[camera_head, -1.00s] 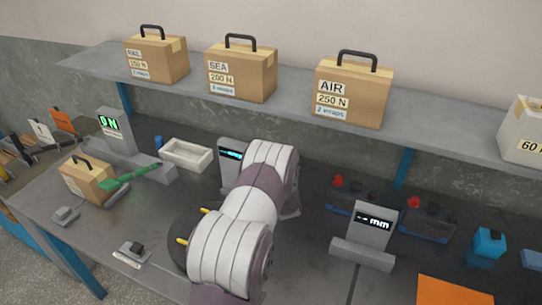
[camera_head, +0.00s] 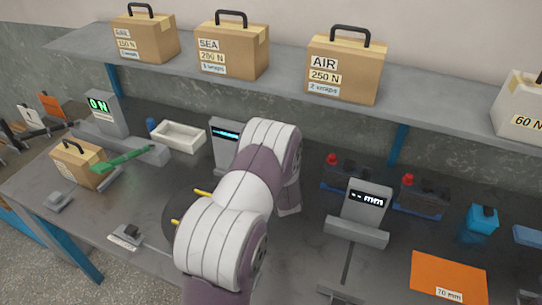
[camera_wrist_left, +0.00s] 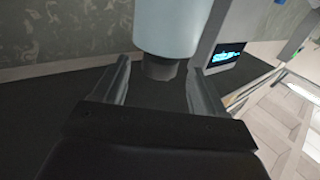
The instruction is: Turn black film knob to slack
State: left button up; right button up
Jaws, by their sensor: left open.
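In the left wrist view a dark, short round knob (camera_wrist_left: 161,67) sits at the lower end of a pale blue-white film roll (camera_wrist_left: 167,25). My left gripper (camera_wrist_left: 158,80) is open, its two fingers pointing towards the knob, one on each side. I cannot tell whether either finger touches it. In the head view my arm covers the knob, the roll and the gripper. A grey post with a lit display (camera_head: 225,134) stands behind my arm; a lit display (camera_wrist_left: 228,56) also shows right of the roll in the wrist view. My right gripper is not in view.
A dark round disc (camera_head: 176,222) lies partly under my arm. A "mm" gauge (camera_head: 366,205) stands right of it, with an orange sheet (camera_head: 447,279) further right. A shelf (camera_head: 278,85) with cases overhangs the bench.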

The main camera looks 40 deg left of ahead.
pick_arm(q)
jog(key=v, duration=0.7)
jog(key=shift+b, duration=0.35)
jog(key=shift+f, duration=0.1)
jog(key=d+f+m+g+h, duration=0.1)
jog(key=d+f+h, duration=0.1)
jog(key=f, duration=0.1)
jog(key=s+d+f+m+g+h, duration=0.1)
jog(key=d+f+h, duration=0.2)
jog(key=d+f+g+h, duration=0.1)
jog(key=d+f+h, duration=0.1)
jog(key=f+h, duration=0.1)
jog(key=shift+s+d+f+m, duration=0.15)
jog(key=shift+s+f+m, duration=0.2)
jog(key=shift+f, duration=0.2)
jog(key=s+d+g+h, duration=0.1)
jog(key=d, duration=0.1)
jog(key=s+d+m+g+h, duration=0.1)
jog(key=d, duration=0.1)
jog(key=s+d+m+g+h, duration=0.1)
jog(key=s+d, duration=0.1)
jog(key=shift+f+h, duration=0.3)
jog(key=shift+h, duration=0.1)
jog(key=s+d+r+m+g+h, duration=0.1)
jog(key=s+d+r+m+g, duration=0.3)
jog(key=s+r, duration=0.6)
jog(key=shift+s+d+m+h+p, duration=0.4)
jog(key=shift+s+d+m, duration=0.25)
jog(key=shift+s+d, duration=0.6)
